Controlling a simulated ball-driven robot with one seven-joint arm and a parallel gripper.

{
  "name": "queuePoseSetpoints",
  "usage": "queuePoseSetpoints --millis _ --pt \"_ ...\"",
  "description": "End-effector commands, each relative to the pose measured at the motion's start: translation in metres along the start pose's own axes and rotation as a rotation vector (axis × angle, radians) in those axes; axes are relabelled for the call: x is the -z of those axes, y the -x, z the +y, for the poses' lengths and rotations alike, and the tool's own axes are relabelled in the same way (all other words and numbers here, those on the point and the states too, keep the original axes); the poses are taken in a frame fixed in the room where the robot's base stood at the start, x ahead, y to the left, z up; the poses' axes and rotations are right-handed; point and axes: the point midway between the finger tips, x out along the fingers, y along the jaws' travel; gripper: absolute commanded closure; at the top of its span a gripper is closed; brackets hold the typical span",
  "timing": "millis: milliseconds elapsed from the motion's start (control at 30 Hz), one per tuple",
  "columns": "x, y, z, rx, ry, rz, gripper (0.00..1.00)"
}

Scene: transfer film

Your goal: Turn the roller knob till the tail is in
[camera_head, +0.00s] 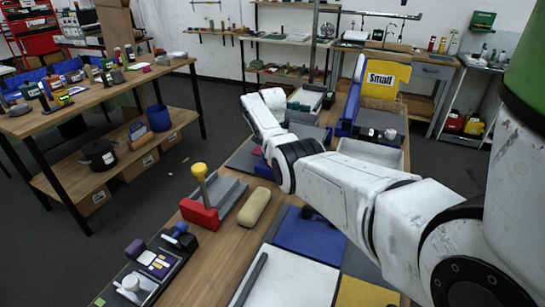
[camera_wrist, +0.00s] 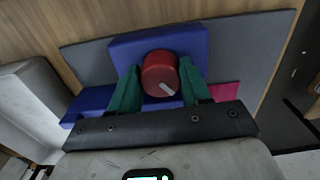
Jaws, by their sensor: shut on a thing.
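A red roller knob (camera_wrist: 160,72) with a white mark on its face sits on a blue block (camera_wrist: 195,42) in the wrist view. My gripper (camera_wrist: 160,68) has its two green fingers on either side of the knob, shut on it. A flat magenta strip (camera_wrist: 224,92), perhaps the film tail, shows right of the block; how far it reaches in is hidden behind a finger. In the head view, a bit of magenta (camera_head: 257,151) and a blue part (camera_head: 264,169) show beside my arm, which hides the knob and fingers.
The device rests on a grey mat (camera_wrist: 262,38) on the wooden bench. In the head view, a red block with a yellow-topped handle (camera_head: 200,205), a tan rounded block (camera_head: 254,206) and a dark tool tray (camera_head: 150,270) stand nearer. A yellow "Small" sign (camera_head: 382,80) stands behind.

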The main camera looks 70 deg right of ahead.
Motion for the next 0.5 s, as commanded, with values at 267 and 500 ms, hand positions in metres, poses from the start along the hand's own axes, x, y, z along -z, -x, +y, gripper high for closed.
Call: queuePoseSetpoints --millis 267,500 --pt "0.0006 0.0014 -0.0010 0.002 -0.073 0.003 0.84" --pt "0.0008 0.0017 -0.0010 0.002 -0.084 0.004 0.84"
